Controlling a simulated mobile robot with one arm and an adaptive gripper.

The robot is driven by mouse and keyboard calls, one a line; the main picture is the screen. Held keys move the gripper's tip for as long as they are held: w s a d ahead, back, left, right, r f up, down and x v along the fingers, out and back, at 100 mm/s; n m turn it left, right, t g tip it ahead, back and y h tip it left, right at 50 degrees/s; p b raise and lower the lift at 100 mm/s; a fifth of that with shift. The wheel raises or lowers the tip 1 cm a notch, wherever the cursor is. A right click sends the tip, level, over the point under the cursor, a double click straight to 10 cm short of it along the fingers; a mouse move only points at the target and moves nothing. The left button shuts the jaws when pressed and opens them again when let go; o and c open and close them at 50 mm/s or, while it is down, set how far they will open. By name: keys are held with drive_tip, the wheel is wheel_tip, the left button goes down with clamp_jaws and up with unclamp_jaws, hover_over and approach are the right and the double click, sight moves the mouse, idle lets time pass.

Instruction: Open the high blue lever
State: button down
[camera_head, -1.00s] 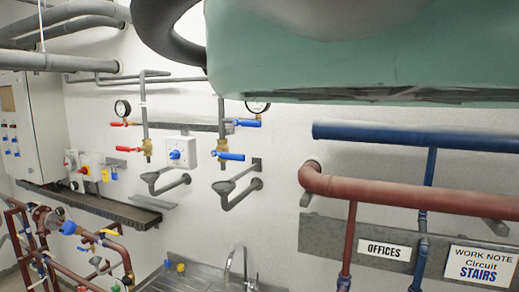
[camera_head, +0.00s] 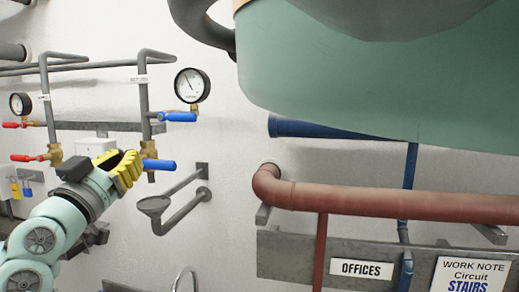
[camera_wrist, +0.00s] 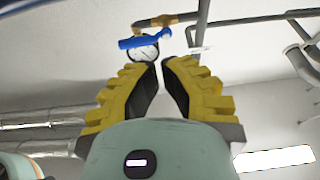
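The high blue lever (camera_head: 178,116) lies roughly horizontal beside a round gauge, at the upper left-centre of the head view. A lower blue lever (camera_head: 158,165) sits on a brass valve below it. My gripper (camera_head: 128,168) has yellow ribbed fingers and appears just left of the lower blue lever in the head view; the depth between them is unclear. In the wrist view my gripper (camera_wrist: 160,78) is open, its fingers apart and empty. A blue lever (camera_wrist: 131,42) shows beyond the fingertips, overlapping a gauge; I cannot tell which of the two it is.
The gauge (camera_head: 192,86) stands just above the high blue lever. Red levers (camera_head: 30,157) and grey pipes are on the left. A grey drain funnel (camera_head: 154,205) is below. A large red pipe (camera_head: 400,202) and blue pipe (camera_head: 310,129) run along the right wall.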

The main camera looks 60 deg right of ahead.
drive_tip(key=d, duration=0.1)
wheel_tip(320, 180, up, 4)
drive_tip(key=p, duration=0.5)
hover_over(152, 163)
drive_tip(key=s, duration=0.3)
drive_tip(key=shift+w+d+f+b, duration=0.1)
drive_tip(key=shift+f+b, duration=0.5)
drive_tip(key=shift+f, duration=0.6)
drive_tip(key=shift+w+f+b, duration=0.1)
drive_tip(key=shift+f+b, duration=0.45)
drive_tip(key=shift+f, duration=0.6)
drive_tip(key=shift+f+b, duration=0.1)
drive_tip(key=shift+b, duration=0.25)
drive_tip(key=shift+s+f+m+b, duration=0.15)
drive_tip(key=shift+m+b, duration=0.35)
drive_tip(key=shift+b, duration=0.65)
drive_tip(key=shift+f+g+b, duration=0.15)
drive_tip(key=shift+g+b, duration=0.25)
drive_tip(key=shift+b, duration=0.25)
